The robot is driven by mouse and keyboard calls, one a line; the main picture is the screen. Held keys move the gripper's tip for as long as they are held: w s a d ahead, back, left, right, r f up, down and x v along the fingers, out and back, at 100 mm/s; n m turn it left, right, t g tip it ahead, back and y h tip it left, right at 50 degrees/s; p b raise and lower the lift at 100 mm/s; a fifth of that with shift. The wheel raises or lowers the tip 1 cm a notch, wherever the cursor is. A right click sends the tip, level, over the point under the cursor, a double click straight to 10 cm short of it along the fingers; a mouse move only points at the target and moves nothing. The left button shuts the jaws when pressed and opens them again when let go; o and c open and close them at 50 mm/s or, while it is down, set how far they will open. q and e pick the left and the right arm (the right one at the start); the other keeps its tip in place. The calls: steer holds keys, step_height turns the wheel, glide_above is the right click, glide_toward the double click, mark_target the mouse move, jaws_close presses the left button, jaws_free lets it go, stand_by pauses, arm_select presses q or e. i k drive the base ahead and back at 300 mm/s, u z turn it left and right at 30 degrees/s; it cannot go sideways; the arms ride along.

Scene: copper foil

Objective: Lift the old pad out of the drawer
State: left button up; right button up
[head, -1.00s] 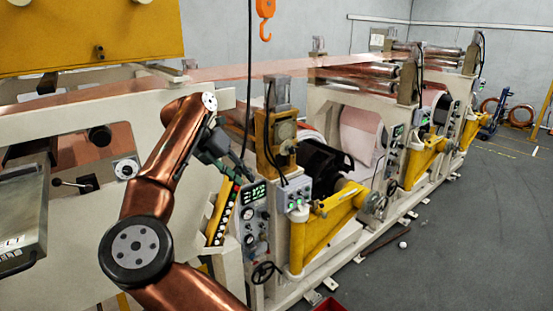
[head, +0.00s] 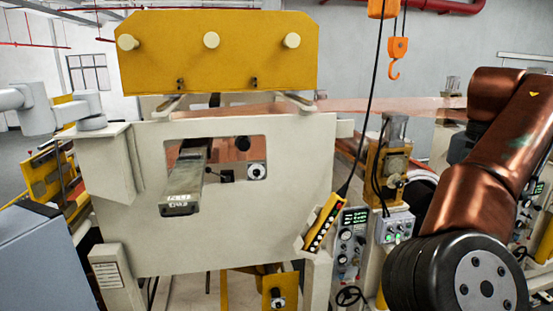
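A long grey metal drawer (head: 181,203) with white lettering on its front end sticks out through the rectangular opening in the cream machine panel. It is left of the picture's middle. No pad can be made out in or on it from this angle. My copper-coloured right arm fills the right side of the head view, with its large black joint at the lower right. Its gripper is out of the picture. My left gripper is not in view either.
A yellow control strip (head: 323,222) stands to the right. An orange hook (head: 396,60) hangs above. A grey cabinet (head: 35,255) and a white jointed arm (head: 38,110) are at the left.

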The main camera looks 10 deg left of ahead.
mark_target(194, 157)
steer(key=z, duration=0.15)
steer(key=i, duration=0.9)
steer(key=u, duration=0.45)
steer(key=i, duration=0.65)
steer(key=u, duration=1.2)
steer(key=i, duration=0.6)
steer(key=u, duration=0.7)
